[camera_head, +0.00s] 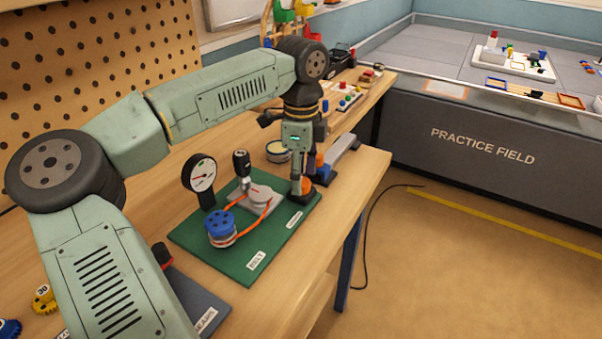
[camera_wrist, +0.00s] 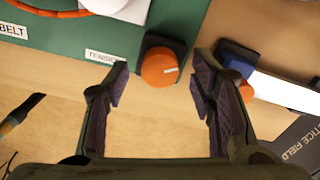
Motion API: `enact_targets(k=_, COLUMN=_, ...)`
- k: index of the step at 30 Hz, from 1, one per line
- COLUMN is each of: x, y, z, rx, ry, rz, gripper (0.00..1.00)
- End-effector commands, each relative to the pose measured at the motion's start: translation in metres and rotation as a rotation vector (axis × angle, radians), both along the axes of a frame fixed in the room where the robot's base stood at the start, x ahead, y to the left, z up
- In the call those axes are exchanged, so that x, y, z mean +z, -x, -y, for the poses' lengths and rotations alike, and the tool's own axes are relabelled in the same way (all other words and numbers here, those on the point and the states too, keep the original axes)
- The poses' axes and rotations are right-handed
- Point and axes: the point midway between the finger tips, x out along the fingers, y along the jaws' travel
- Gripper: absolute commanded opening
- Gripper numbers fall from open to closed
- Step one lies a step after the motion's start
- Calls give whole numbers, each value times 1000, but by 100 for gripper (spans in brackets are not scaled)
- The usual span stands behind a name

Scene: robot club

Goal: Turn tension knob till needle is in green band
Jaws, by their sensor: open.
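The orange tension knob (camera_wrist: 158,67) sits on a dark block at the green board's edge in the wrist view. It has a small white mark. In the head view it is partly hidden (camera_head: 308,187) behind my gripper (camera_head: 297,188). In the wrist view my gripper (camera_wrist: 160,88) is open and empty, its fingertips to either side of the knob's near edge, apart from it. The round gauge (camera_head: 201,172) stands upright on a dark post; its needle looks red and seems outside the small green band near the top, but is too small to read exactly.
The green board (camera_head: 205,248) carries a blue pulley (camera_head: 221,222) with an orange belt (camera_head: 262,212). A blue-and-orange device with a grey arm (camera_head: 343,150) stands just beyond the knob. A small round tin (camera_head: 278,151) is behind the board.

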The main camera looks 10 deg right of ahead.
Motion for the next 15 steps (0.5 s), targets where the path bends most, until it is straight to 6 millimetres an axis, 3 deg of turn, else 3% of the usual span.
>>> enact_targets(k=5, x=-11, y=0, z=0, rx=-1, ry=2, rz=-1, gripper=51)
enact_targets(k=13, x=-13, y=0, z=0, rx=-1, ry=1, rz=0, gripper=51)
enact_targets(k=15, x=-13, y=0, z=0, rx=-1, ry=1, rz=0, gripper=46)
